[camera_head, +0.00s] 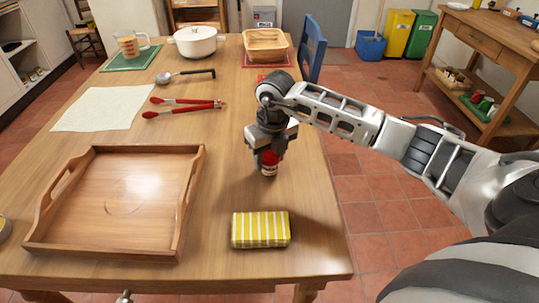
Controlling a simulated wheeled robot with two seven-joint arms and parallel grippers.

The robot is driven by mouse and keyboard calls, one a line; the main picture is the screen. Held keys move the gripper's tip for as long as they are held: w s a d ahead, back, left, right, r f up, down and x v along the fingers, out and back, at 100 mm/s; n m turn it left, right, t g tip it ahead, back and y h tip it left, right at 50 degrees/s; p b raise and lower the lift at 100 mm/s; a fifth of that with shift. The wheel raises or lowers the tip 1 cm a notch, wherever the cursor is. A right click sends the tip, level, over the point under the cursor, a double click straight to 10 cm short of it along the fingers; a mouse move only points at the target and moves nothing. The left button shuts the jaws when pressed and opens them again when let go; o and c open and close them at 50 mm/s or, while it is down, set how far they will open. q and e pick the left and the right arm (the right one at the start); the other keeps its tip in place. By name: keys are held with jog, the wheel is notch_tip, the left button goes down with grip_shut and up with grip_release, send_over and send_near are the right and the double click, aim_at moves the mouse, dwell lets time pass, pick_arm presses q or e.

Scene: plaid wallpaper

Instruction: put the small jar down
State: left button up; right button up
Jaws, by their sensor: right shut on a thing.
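The small jar (269,166) has a red upper part and a pale label, and it is at the right side of the wooden table (222,185). My right gripper (268,152) points down and is shut on the jar from above. The jar is upright, and its upper part is partly hidden by the gripper. I cannot tell whether its base touches the table.
A wooden tray (190,205) lies left of the jar, and a yellow striped sponge-like block (261,229) lies in front of it. Red tongs (180,112), a ladle (165,78), a cloth (103,108) and a white pot (195,42) are farther back. Bare table surrounds the jar.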

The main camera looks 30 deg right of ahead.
aim_at(273, 158)
jog(key=o, duration=1.1)
jog(key=shift+r, duration=0.15)
jog(key=r, duration=0.4)
jog(key=s+r, duration=0.1)
jog(key=r, duration=0.7)
jog(key=shift+s, duration=0.2)
jog(key=shift+f, duration=0.1)
jog(key=shift+s, duration=0.1)
